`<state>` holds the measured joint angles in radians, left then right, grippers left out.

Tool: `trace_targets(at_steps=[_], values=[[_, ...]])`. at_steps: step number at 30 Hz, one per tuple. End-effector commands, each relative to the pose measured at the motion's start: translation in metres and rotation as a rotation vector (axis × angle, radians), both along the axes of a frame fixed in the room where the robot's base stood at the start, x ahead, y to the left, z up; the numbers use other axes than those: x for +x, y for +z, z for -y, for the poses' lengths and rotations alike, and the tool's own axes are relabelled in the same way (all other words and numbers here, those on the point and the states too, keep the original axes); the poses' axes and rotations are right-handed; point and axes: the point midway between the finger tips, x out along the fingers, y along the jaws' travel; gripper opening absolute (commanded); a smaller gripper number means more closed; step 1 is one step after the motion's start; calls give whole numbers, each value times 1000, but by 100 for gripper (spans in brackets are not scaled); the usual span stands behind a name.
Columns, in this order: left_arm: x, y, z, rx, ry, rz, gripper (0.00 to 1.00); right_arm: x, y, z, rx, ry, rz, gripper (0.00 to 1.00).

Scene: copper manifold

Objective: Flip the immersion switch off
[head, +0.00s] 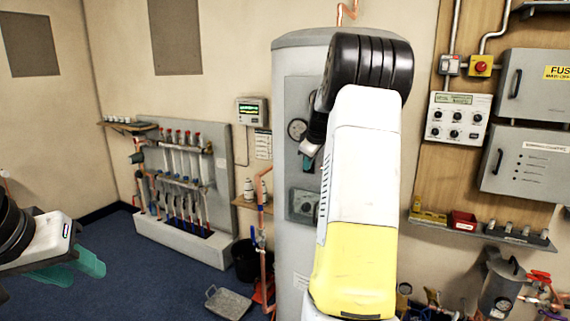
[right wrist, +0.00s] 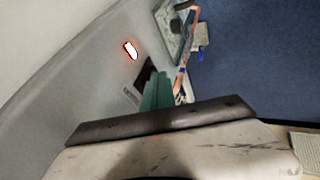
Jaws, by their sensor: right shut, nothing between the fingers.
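A small white switch with a glowing red outline (right wrist: 131,50), which looks like the immersion switch, is on the grey curved cylinder wall in the right wrist view. My right gripper (right wrist: 157,92) shows there as teal fingers, shut and empty, below and right of the switch and apart from it in the picture. In the head view my right arm hides the switch and most of the right gripper in front of the tall grey cylinder (head: 290,235). My left gripper (head: 82,268) is at the far left, its two teal fingers apart and empty above the blue floor.
Grey electrical boxes (head: 527,160) are at the right. Blue floor lies open at the left.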

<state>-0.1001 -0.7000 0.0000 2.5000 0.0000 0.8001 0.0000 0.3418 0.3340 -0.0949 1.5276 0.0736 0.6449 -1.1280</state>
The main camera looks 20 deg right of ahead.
Motion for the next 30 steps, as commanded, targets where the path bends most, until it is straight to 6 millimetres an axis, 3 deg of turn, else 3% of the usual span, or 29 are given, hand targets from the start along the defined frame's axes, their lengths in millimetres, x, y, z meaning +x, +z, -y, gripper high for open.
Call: trace_targets(at_steps=[14,30], values=[[0,0,0,0,0,0,36,3,-2,4,-59,-3,51,0],[0,0,0,0,0,0,36,4,17,7,-63,-6,57,0]])
